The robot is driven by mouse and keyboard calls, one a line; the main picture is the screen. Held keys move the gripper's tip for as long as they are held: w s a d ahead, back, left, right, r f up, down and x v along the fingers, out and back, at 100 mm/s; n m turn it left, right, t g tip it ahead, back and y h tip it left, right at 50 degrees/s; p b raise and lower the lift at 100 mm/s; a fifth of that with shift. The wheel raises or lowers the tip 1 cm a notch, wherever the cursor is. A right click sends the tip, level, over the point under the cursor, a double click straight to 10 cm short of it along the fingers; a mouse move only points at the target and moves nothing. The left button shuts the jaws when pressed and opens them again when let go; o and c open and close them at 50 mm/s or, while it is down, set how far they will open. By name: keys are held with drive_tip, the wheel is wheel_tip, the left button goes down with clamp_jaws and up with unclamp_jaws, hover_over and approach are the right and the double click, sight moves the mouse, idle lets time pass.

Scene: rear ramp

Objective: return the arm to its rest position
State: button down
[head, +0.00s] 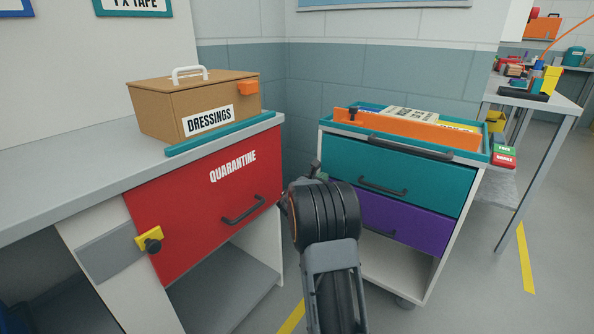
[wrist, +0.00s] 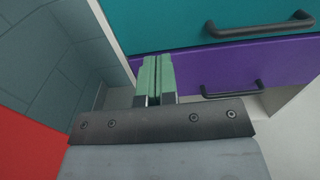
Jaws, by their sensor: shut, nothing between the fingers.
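My arm rises from the bottom of the head view, between the red cabinet and the drawer cart. In the wrist view my gripper (wrist: 158,77) shows two pale green fingers pressed together, with nothing between them.
The red QUARANTINE drawer (head: 205,215) is close on the left, below a counter holding the DRESSINGS box (head: 195,105). The cart with a teal drawer (head: 395,175) and purple drawer (head: 410,222) is close on the right. Open floor (head: 500,285) lies farther right.

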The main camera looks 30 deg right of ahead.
drive_tip(key=s+a+r+m+g+y+p, duration=0.2)
drive_tip(key=s+a+r+m+p, duration=0.3)
drive_tip(key=r+p, duration=0.25)
drive_tip(key=s+a+r+m+g+y+p, duration=0.2)
drive_tip(key=s+a+r+m+p, duration=0.3)
drive_tip(key=r+p, duration=0.3)
drive_tip(key=s+a+r+m+y+p, duration=0.4)
drive_tip(key=s+a+r+p, duration=0.1)
drive_tip(key=a, duration=0.3)
drive_tip(key=s+a+r+m+y+p, duration=0.4)
drive_tip(key=s+a+r+p, duration=0.1)
drive_tip(key=a+p, duration=0.3)
drive_tip(key=s+a+r+m+y+p, duration=0.4)
drive_tip(key=a+r+p, duration=0.3)
drive_tip(key=a, duration=0.2)
drive_tip(key=shift+s+r+t+y, duration=0.2)
drive_tip(key=shift+s+t+y, duration=0.15)
drive_tip(key=shift+s, duration=0.25)
